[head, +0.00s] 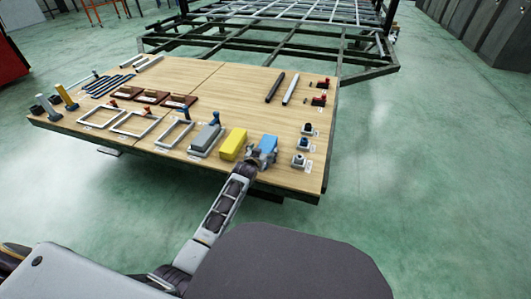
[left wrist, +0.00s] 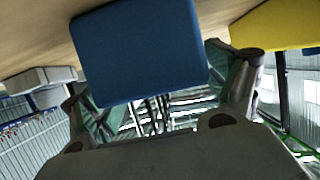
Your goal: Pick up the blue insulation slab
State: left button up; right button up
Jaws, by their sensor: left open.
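The blue insulation slab (head: 269,143) stands at the front right of the wooden table, partly hidden by my left gripper (head: 256,158). In the left wrist view the slab (left wrist: 140,50) fills the upper middle. There my left gripper (left wrist: 160,98) is open, with one finger on each side of the slab. A gap shows between the slab and the right-hand finger; the left-hand finger looks closer, and I cannot tell if it touches. My right gripper is in neither view.
A yellow slab (head: 232,144) stands just left of the blue one, with a grey slab (head: 206,139) beyond it. Small white-based fittings (head: 303,143) stand to the right. The wooden table (head: 235,100) is bare in its middle. The dark trailer chassis (head: 270,42) is behind.

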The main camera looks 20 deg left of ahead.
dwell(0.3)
pick_arm(q)
jog(key=c, duration=1)
jog(key=shift+c, duration=0.2)
jog(key=shift+r, duration=0.2)
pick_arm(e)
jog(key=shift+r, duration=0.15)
pick_arm(q)
jog(key=shift+r+p, duration=0.55)
jog(key=shift+r, duration=0.25)
notch_tip(320, 180, up, 7)
jog(key=p, duration=0.3)
jog(key=shift+f, duration=0.1)
jog(key=shift+r+p, duration=0.4)
jog(key=shift+r, duration=0.25)
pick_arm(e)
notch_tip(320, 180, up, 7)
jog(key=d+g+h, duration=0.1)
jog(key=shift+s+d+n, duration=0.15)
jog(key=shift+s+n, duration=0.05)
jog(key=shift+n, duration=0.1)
